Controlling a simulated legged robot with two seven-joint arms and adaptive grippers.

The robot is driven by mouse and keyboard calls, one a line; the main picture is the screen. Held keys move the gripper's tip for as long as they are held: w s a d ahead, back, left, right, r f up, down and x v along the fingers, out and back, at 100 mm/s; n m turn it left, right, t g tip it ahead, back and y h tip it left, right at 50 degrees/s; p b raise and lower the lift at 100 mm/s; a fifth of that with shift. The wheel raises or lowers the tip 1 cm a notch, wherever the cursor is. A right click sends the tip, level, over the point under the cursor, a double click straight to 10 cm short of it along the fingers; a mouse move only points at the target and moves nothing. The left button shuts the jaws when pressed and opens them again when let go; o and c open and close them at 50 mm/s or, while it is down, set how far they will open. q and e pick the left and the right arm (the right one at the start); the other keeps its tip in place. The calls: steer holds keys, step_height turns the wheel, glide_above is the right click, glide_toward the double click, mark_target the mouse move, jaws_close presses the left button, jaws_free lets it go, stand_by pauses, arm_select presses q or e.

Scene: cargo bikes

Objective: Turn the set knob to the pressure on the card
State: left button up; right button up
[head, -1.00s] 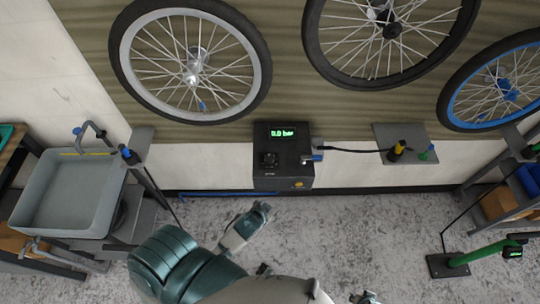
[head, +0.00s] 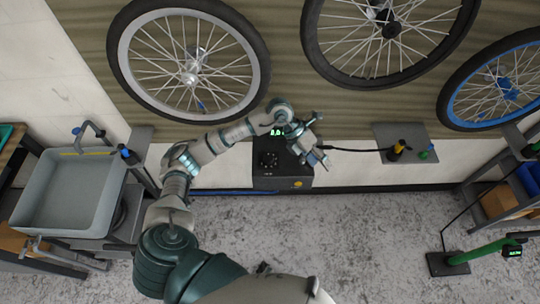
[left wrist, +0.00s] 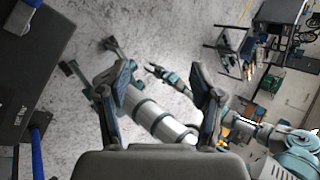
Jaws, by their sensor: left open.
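The black control box (head: 270,180) stands against the wall below the wheels. Its round dark set knob (head: 268,160) is on the left of its face. Its green display (head: 277,132) is partly hidden by my left arm. My left gripper (head: 316,140) is over the box's right side, right of the knob and not on it. In the left wrist view my left gripper (left wrist: 164,95) is open and empty, with the dark box (left wrist: 30,70) to its left. A small gripper (left wrist: 155,72), apparently my right one, shows between the fingers, too small to judge. I cannot make out the card.
Bicycle wheels (head: 190,65) hang above. A grey sink (head: 70,190) stands left, a green floor pump (head: 485,252) right. The floor between is clear.

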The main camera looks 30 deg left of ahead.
arm_select(q)
steer(key=w+a+y, duration=0.2)
steer(key=a+y, duration=0.2)
steer(key=a, duration=0.4)
steer(key=n+y, duration=0.3)
steer(key=y, duration=0.2)
glide_above(269, 157)
step_height(269, 157, down, 7)
steer(key=shift+d+r, duration=0.1)
steer(key=shift+r, duration=0.05)
steer(key=f, duration=0.5)
steer(key=a+f, duration=0.1)
steer(key=f, duration=0.1)
steer(key=shift+w+f+p, duration=0.1)
steer(key=shift+f+p, duration=0.15)
steer(key=shift+p, duration=0.1)
steer(key=shift+d+f, duration=0.2)
steer(key=shift+f, duration=0.05)
steer(key=shift+d, duration=0.1)
arm_select(e)
steer(key=s+f, duration=0.2)
steer(key=s, duration=0.4)
steer(key=shift+d, duration=0.35)
arm_select(q)
steer(key=shift+d, duration=0.1)
arm_select(e)
steer(key=shift+s, duration=0.1)
